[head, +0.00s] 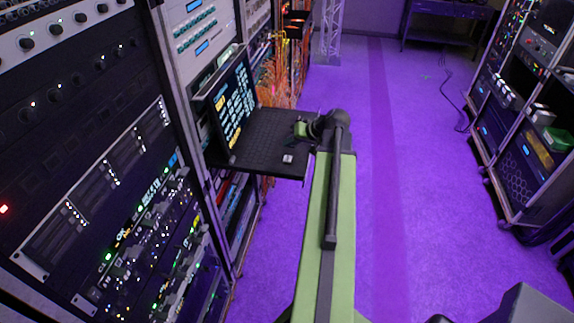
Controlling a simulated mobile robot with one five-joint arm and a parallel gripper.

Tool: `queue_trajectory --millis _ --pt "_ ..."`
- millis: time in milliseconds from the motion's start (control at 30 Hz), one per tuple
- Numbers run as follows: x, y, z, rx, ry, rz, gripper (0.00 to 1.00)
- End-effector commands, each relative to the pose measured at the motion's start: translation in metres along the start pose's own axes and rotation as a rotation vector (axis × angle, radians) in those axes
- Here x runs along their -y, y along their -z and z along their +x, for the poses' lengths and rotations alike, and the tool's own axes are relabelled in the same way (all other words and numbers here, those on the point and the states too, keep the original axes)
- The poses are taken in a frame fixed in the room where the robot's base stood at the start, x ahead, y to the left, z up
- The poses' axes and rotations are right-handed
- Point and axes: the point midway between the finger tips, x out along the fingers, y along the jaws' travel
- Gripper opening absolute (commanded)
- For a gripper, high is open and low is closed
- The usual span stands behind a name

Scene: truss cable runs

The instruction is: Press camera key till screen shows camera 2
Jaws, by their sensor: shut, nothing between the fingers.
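A screen (234,102) stands tilted at the back of a pull-out tray on the left rack. It shows rows of white, blue and yellow blocks; the text is too small to read, so I cannot tell which camera it shows. A dark keyboard tray (262,140) juts out in front of it. A small pale piece (288,158) sits near the tray's right front edge; I cannot tell whether it is the camera key. My gripper (299,130) is shut and empty over the tray's right side, behind the pale piece in the picture. Whether it touches the tray is unclear.
A tall equipment rack (105,190) with lit modules fills the left. Orange cables (276,84) hang behind the tray. Another rack (525,130) stands at the right, with a dark table (445,22) at the back. The purple floor (400,200) between the racks is clear.

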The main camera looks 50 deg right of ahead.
Motion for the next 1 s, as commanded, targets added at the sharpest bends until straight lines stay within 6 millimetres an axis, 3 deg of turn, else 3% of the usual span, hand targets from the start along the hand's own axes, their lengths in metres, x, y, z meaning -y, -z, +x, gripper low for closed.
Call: queue_trajectory --millis 33,267,1000 --pt "-0.008 -0.009 0.012 0.0 0.0 0.0 0.0" --pt "-0.02 -0.021 0.029 0.0 0.0 0.0 0.0" --pt "-0.019 -0.021 0.029 0.001 0.001 -0.001 0.0"
